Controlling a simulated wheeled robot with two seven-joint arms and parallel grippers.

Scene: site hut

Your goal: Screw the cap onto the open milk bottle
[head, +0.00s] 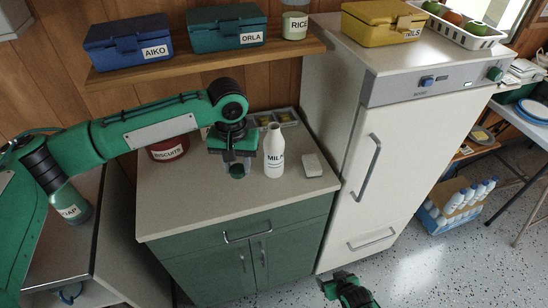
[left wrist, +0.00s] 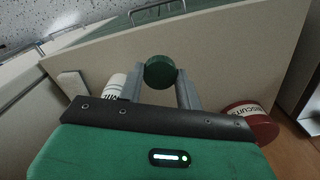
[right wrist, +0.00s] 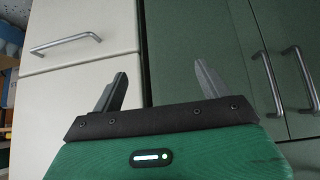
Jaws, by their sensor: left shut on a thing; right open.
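The white milk bottle (head: 274,155) stands upright on the counter, with its narrow neck bare of any cap. It also shows partly behind my gripper in the left wrist view (left wrist: 116,86). The round green cap (head: 237,171) is between the fingertips of my left gripper (head: 237,165), which points down just left of the bottle. In the left wrist view the cap (left wrist: 160,72) is pinched between both fingers. I cannot tell whether it touches the counter. My right gripper (right wrist: 160,78) is open and empty, low in front of the cabinet and fridge.
A red biscuits tin (head: 168,149) stands behind my left arm. A small white block (head: 312,165) lies right of the bottle, and a grey tray (head: 286,116) sits behind it. The fridge (head: 375,150) bounds the counter (head: 190,208) on the right. The counter's front is clear.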

